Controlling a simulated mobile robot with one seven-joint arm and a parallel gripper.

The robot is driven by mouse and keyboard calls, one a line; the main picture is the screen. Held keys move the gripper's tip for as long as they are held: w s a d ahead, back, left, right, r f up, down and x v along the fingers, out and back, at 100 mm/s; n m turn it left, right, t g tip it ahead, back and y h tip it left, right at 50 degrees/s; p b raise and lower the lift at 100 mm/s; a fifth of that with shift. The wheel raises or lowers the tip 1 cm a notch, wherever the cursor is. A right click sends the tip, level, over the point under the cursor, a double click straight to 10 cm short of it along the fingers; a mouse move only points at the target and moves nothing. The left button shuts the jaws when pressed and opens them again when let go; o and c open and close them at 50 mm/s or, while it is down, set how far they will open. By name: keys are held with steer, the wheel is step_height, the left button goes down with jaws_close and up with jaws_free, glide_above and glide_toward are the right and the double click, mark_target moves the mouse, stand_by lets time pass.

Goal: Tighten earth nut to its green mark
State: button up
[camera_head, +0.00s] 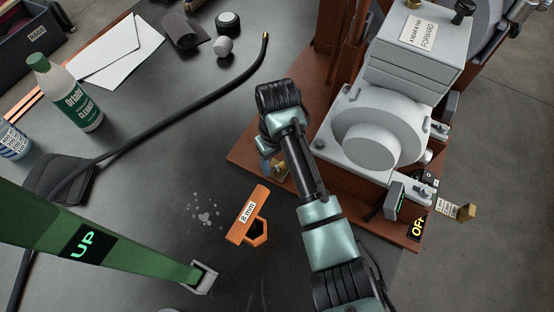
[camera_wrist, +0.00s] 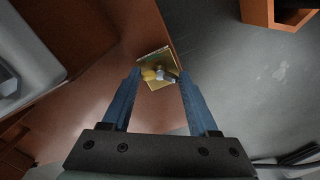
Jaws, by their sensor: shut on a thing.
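A small brass plate (camera_head: 277,168) stands at the left edge of the roaster's brown base, and it also shows in the wrist view (camera_wrist: 153,55). A small silver and yellowish fitting, which looks like the earth nut (camera_wrist: 160,73), sits on it. My gripper (camera_wrist: 159,76) reaches down to this fitting with one blue finger on each side and is shut on it. In the head view my gripper (camera_head: 270,164) is partly hidden by my wrist. The contact itself is too small to see clearly. I cannot make out a green mark on the nut.
An orange "8 mm" holder (camera_head: 259,203) with a hexagonal opening lies on the dark table, left of my arm. A green "UP" lever (camera_head: 130,250) crosses the lower left. The grey roaster (camera_head: 395,110) stands close on the right. A black hose (camera_head: 185,117) crosses the table.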

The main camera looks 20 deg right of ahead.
steer(key=shift+r+m+p, duration=0.15)
steer(key=shift+m+p, duration=0.15)
steer(key=shift+p, duration=0.2)
steer(key=shift+r+m+p, duration=0.1)
steer(key=shift+m+p, duration=0.4)
steer(key=shift+p, duration=0.3)
steer(key=m+p, duration=0.2)
steer(key=shift+a+m+p, duration=0.1)
steer(key=shift+m+p, duration=0.2)
steer(key=m+p, duration=0.2)
steer(key=m, duration=0.1)
steer(key=shift+m, duration=0.3)
steer(key=shift+f+m+p, duration=0.2)
steer(key=shift+m+p, duration=0.7)
steer(key=shift+m, duration=1)
steer(key=shift+w, duration=0.1)
steer(key=o, duration=1.4)
